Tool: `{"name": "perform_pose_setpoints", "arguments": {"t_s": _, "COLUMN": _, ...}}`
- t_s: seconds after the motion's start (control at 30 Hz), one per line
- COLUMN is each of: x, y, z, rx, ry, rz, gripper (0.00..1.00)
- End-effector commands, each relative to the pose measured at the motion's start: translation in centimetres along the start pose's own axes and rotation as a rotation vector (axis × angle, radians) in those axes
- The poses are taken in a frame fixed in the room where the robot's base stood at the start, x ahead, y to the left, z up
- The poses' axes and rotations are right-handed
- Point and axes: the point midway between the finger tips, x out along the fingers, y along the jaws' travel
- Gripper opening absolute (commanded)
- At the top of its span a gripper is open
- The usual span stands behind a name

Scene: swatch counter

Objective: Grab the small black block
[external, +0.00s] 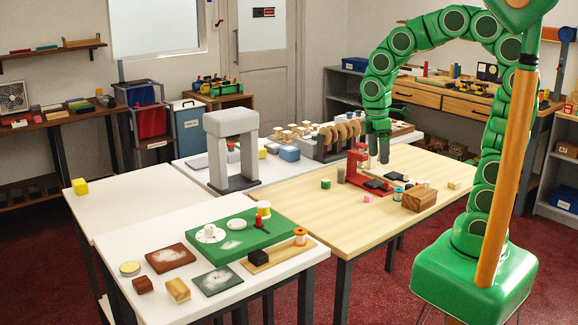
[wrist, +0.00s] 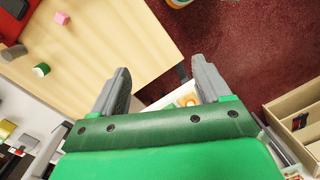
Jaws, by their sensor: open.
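A small black block (external: 258,257) sits on a wooden board (external: 283,257) on the near white table, beside an orange-and-white spool (external: 300,236). Other dark pieces (external: 377,185) lie by a red stand (external: 357,168) on the pale wooden table. I cannot tell which dark piece is meant. My gripper (external: 378,158) hangs above the pale table near the red stand, far from the block on the board. In the wrist view, its grey fingers (wrist: 161,76) are spread with nothing between them. A dark piece (wrist: 15,7) shows at that view's top left corner.
The pale table holds a pink block (wrist: 62,18), a green cylinder (wrist: 40,70), a grey cylinder (wrist: 12,53) and a wooden box (external: 420,199). A grey arch (external: 232,150) stands on the white table behind. A green board (external: 262,238) lies on the near table.

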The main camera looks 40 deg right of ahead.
Motion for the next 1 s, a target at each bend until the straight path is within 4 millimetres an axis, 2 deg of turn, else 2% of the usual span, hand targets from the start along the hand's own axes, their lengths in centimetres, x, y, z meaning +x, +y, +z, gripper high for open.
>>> {"name": "perform_pose_setpoints", "arguments": {"t_s": 0.03, "x": 0.2, "y": 0.2, "z": -1.6, "rx": -0.076, "ry": -0.003, "rz": 0.001, "gripper": 0.77}}
{"name": "perform_pose_setpoints", "arguments": {"t_s": 0.2, "x": 0.5, "y": 0.7, "z": -6.7, "rx": -0.334, "ry": 0.001, "rz": 0.017, "gripper": 0.77}}
{"name": "perform_pose_setpoints", "arguments": {"t_s": 0.47, "x": 1.7, "y": -0.1, "z": -14.6, "rx": -0.728, "ry": 0.001, "rz": 0.039, "gripper": 0.77}}
{"name": "perform_pose_setpoints", "arguments": {"t_s": 0.77, "x": 4.1, "y": -2.8, "z": -23.9, "rx": -1.183, "ry": -0.005, "rz": 0.062, "gripper": 0.77}}
{"name": "perform_pose_setpoints", "arguments": {"t_s": 1.0, "x": 6.7, "y": -6.5, "z": -31.1, "rx": -1.546, "ry": -0.011, "rz": 0.086, "gripper": 0.77}}
